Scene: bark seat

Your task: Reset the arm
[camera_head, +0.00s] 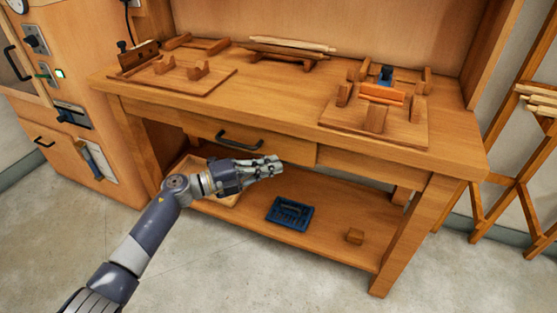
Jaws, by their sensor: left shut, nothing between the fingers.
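My left arm comes in from the lower left, stretched toward the wooden workbench (290,118). Its left gripper (275,164) is shut and empty. In the picture it lies just below the dark handle (240,141) of the bench drawer and over the lower shelf. I cannot tell whether it touches the bench. My right gripper is not in view.
A left wooden board (215,82) and a right board (335,115) with an orange block (382,93) lie on the benchtop. A cabinet stands left, a wooden rack (500,165) right. The front floor is clear.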

